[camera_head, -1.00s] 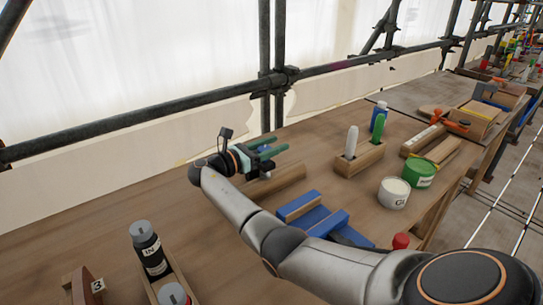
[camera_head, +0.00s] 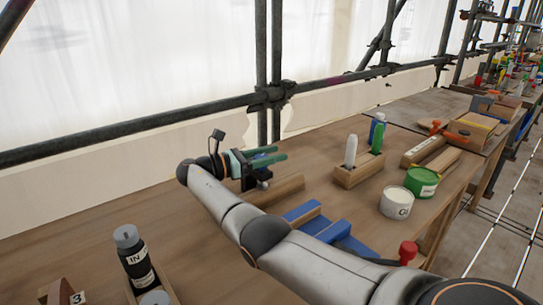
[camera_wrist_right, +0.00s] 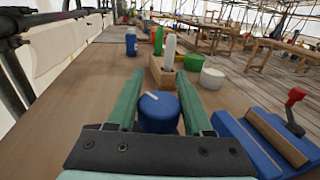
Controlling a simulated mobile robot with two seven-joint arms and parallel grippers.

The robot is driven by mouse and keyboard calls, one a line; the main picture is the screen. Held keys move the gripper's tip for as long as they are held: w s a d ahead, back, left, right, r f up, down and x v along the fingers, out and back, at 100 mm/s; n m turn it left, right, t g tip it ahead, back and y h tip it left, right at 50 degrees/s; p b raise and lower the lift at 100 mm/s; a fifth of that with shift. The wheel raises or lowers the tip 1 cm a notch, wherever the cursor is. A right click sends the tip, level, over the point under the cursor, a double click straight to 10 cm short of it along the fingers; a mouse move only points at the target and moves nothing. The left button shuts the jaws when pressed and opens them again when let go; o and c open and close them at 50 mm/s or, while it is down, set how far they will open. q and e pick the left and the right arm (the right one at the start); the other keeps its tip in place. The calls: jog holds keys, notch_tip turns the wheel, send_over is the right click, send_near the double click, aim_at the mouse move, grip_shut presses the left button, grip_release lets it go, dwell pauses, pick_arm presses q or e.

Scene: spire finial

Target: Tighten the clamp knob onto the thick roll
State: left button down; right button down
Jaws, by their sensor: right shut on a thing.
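My right gripper (camera_head: 280,154) has two green fingers and is over the table. In the right wrist view its fingers (camera_wrist_right: 160,78) stand on either side of a round blue knob (camera_wrist_right: 158,112) with a white mark on top, and are shut on it. In the head view the fingers and dark palm mostly hide the knob. A brown rounded bar (camera_head: 283,189), perhaps the thick roll, lies on the table just below the gripper. I cannot tell how the knob's clamp meets it. My left gripper is not in view.
A blue vise-like block (camera_head: 322,226) with a red knob (camera_head: 408,250) is right of the gripper. Beyond stand a wooden holder (camera_head: 360,174), a white pot (camera_head: 397,203) and a green pot (camera_head: 421,182). A dark bottle (camera_head: 135,260) stands front left. Scaffold tubes run behind.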

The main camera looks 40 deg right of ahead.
jog(key=shift+c, duration=1.5)
grip_release()
jog(key=shift+d, duration=0.1)
pick_arm(q)
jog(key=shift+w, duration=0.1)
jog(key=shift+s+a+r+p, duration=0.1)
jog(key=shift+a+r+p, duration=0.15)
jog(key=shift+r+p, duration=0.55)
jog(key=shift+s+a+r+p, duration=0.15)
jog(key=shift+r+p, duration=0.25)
jog(key=shift+p, duration=0.8)
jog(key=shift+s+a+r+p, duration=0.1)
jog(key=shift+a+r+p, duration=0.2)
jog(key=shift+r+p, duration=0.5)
pick_arm(e)
jog(key=s+a+r, duration=0.9)
jog(key=s+r, duration=0.1)
jog(key=r, duration=0.3)
jog(key=shift+s+a, duration=0.25)
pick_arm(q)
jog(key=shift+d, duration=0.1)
pick_arm(e)
jog(key=shift+f, duration=0.1)
